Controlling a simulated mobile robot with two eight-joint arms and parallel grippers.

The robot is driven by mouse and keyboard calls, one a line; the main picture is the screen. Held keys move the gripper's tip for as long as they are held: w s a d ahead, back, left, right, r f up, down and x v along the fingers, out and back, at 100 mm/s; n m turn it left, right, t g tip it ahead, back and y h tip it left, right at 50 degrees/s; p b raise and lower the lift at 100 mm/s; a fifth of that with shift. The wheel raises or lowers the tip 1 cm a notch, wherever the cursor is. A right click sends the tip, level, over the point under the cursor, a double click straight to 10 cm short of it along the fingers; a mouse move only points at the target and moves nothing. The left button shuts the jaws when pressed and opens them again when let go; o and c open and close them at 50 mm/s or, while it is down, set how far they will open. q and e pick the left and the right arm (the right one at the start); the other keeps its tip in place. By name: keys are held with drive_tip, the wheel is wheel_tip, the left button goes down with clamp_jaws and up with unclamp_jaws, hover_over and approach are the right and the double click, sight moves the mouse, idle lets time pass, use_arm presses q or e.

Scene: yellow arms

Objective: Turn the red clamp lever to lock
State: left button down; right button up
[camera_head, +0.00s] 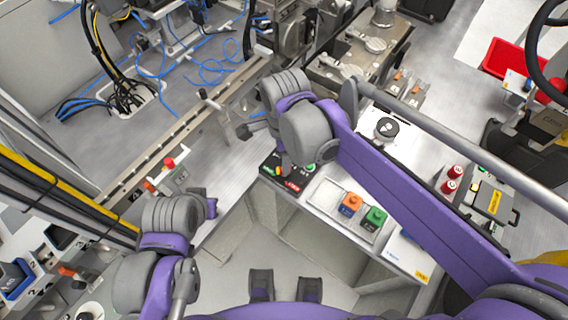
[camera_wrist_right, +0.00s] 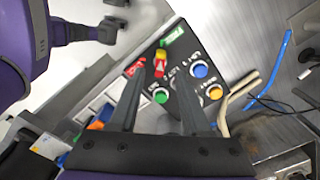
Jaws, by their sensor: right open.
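A black control panel (camera_wrist_right: 190,72) carries a small red and yellow lever (camera_wrist_right: 160,63), a red label, a green label and several coloured buttons. The lever sits between the red label (camera_wrist_right: 135,67) and the green label (camera_wrist_right: 172,38). My right gripper (camera_wrist_right: 160,78) is open over the panel, with the lever showing between its fingertips; I cannot tell whether they touch it. In the head view the panel (camera_head: 289,179) is partly hidden by my right wrist. My left gripper (camera_head: 211,207) is at the lower left, away from the panel; its fingers are not clear.
An orange button box (camera_head: 350,204) and a green button box (camera_head: 374,218) stand on the bench right of the panel. A red bin (camera_head: 503,62) is at the far right. Loose blue cables lie at the back.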

drive_tip(key=shift+f, duration=1.8)
clamp_jaws()
